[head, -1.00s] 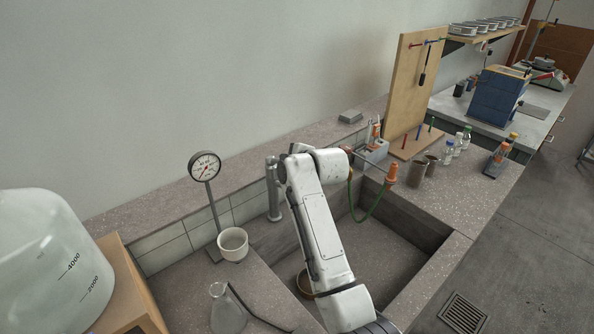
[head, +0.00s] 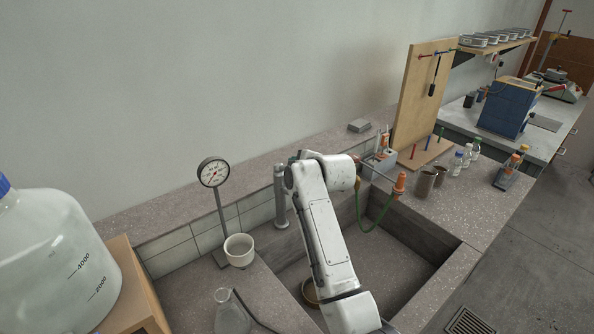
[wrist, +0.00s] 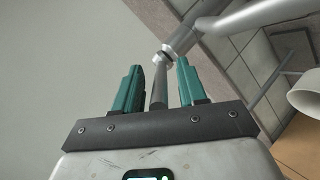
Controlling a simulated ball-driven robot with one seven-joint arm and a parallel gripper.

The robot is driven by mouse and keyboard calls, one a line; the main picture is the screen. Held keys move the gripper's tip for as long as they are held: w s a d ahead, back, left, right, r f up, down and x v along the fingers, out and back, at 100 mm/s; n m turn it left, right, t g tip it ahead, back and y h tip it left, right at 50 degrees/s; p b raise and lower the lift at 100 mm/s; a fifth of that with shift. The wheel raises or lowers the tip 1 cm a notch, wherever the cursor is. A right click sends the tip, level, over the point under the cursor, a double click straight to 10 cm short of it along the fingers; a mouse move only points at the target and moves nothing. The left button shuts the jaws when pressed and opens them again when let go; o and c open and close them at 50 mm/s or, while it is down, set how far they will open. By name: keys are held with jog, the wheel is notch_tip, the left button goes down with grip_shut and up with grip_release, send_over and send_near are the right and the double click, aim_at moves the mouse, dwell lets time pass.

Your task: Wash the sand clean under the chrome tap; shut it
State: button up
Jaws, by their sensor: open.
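The chrome tap (head: 281,196) stands at the back edge of the sink, partly behind my arm. In the wrist view the tap (wrist: 182,40) is close ahead, with a thin metal lever (wrist: 158,92) between my gripper's fingertips. My gripper (wrist: 160,82) is open, its teal fingers on either side of the lever with gaps visible; I cannot tell whether either touches. In the head view my arm hides the gripper. A brass-rimmed sieve or pan (head: 310,291) sits in the sink, half hidden by my arm. The sand and any running water cannot be made out.
A dial gauge (head: 213,172) on a post and a white cup (head: 239,251) stand left of the sink. A glass flask (head: 231,312) and large jug (head: 58,262) are nearer. A green hose (head: 377,222) hangs over the right side. The sink's right part (head: 400,268) is clear.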

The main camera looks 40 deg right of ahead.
jog(key=b+v, duration=0.1)
jog(key=v, duration=0.9)
jog(key=shift+s, duration=0.3)
jog(key=shift+r, duration=0.1)
dwell(3.6)
